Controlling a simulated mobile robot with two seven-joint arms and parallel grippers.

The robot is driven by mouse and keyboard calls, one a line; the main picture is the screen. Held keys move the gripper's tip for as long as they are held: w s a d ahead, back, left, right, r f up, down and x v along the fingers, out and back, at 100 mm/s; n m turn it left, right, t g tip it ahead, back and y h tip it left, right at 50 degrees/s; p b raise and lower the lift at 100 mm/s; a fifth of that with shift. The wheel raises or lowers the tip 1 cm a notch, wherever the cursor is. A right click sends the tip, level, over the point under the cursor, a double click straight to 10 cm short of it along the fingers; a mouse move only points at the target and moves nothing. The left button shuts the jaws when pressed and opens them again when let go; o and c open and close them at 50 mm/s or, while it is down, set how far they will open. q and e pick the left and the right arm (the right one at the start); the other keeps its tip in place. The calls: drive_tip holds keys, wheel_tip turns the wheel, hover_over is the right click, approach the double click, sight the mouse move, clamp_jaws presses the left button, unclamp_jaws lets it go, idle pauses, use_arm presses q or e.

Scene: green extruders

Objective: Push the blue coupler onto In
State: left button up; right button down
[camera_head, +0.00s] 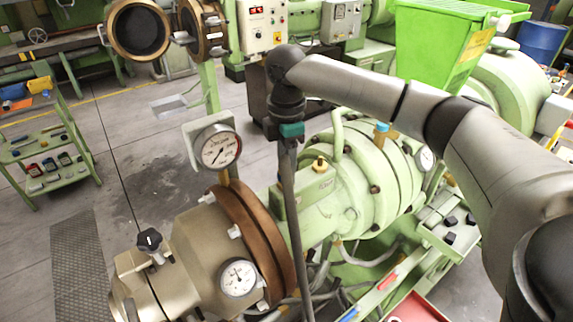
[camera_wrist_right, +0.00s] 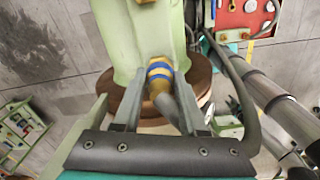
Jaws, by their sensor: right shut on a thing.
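My right gripper (camera_head: 290,143) hangs from the dark wrist in the middle of the head view, in front of the green machine body. In the right wrist view the right gripper (camera_wrist_right: 158,88) is shut on the blue coupler (camera_wrist_right: 160,73), which has blue and yellow bands and a grey tail toward the palm. The coupler's far end points at a green surface; whether it touches cannot be told. The coupler cannot be made out in the head view. No In label is readable. A brass fitting (camera_head: 319,164) and a blue-topped brass fitting (camera_head: 382,133) stand on the machine. My left gripper is not in view.
A dark hose (camera_head: 296,235) hangs below the right gripper. A pressure gauge (camera_head: 216,147) and brown flange (camera_head: 255,245) stand to the left. A green hopper (camera_head: 440,40) rises at the right. Open floor (camera_head: 130,130) lies left of the machine.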

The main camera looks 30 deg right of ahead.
idle(0.4)
drive_tip(key=shift+c, duration=1.9)
unclamp_jaws()
drive_tip(key=shift+r, duration=0.1)
drive_tip(key=shift+r, duration=3.95)
drive_tip(key=shift+f, duration=0.1)
